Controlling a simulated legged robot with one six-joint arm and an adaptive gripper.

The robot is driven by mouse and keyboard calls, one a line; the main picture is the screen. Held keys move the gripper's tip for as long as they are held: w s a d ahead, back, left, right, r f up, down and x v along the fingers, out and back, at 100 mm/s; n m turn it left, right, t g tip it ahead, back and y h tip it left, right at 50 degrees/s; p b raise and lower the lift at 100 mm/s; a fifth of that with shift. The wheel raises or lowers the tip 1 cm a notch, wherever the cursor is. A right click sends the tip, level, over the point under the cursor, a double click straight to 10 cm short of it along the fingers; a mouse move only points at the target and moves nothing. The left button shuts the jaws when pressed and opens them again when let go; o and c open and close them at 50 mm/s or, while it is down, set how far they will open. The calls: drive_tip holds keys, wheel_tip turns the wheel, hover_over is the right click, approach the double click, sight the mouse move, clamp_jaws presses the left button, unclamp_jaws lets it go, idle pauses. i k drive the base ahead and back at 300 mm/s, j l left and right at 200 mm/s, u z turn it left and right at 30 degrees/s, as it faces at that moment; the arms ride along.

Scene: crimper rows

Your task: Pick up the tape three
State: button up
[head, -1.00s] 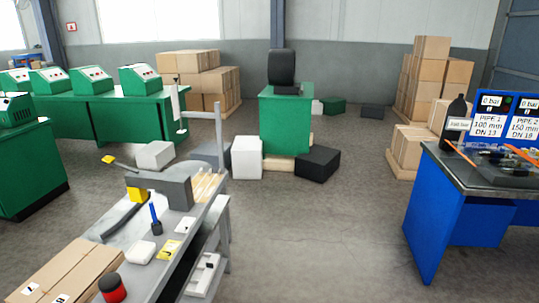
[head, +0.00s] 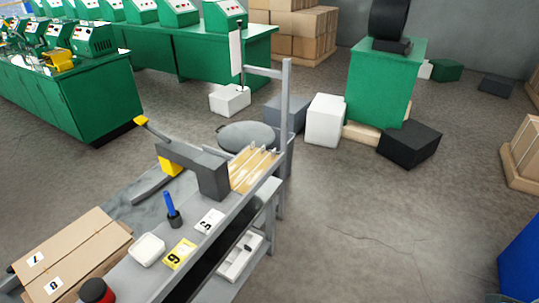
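I cannot pick out a tape marked three. A red and black round item (head: 97,291) stands on the grey workbench (head: 130,283) at the lower left, cut by the bottom edge; I cannot tell if it is a tape. Cards reading 5 (head: 209,222) and 6 or 9 (head: 180,254) lie on the bench. A white rounded item (head: 148,250) and a black holder with a blue handle (head: 172,212) are beside them. My gripper is not in view.
Cardboard boxes (head: 75,250) marked 7 and 8 lie at the bench's left. A grey machine with a yellow part (head: 171,165) stands on the bench. Green machine tables (head: 80,95) and a green stand (head: 383,85) are behind. The floor (head: 380,220) to the right is open.

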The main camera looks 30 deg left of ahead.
sight(248, 183)
drive_tip(key=i+u, duration=0.3)
drive_tip(key=i, duration=0.2)
drive_tip(key=i+l+u, duration=0.1)
drive_tip(key=i+u, duration=0.15)
drive_tip(key=i, duration=0.25)
drive_tip(key=i+l+u, duration=0.3)
drive_tip(key=i, duration=0.15)
drive_tip(key=i+l+u, duration=0.1)
drive_tip(key=i+u, duration=0.15)
drive_tip(key=u, duration=0.15)
drive_tip(key=i+l+u, duration=0.15)
drive_tip(key=u, duration=0.25)
drive_tip(key=i+l+u, duration=0.5)
drive_tip(key=u, duration=0.3)
drive_tip(key=i+l+u, duration=0.15)
drive_tip(key=u, duration=0.25)
drive_tip(key=l+u, duration=0.4)
drive_tip(key=i+l+u, duration=0.1)
drive_tip(key=l+u, duration=0.55)
drive_tip(key=u, duration=0.15)
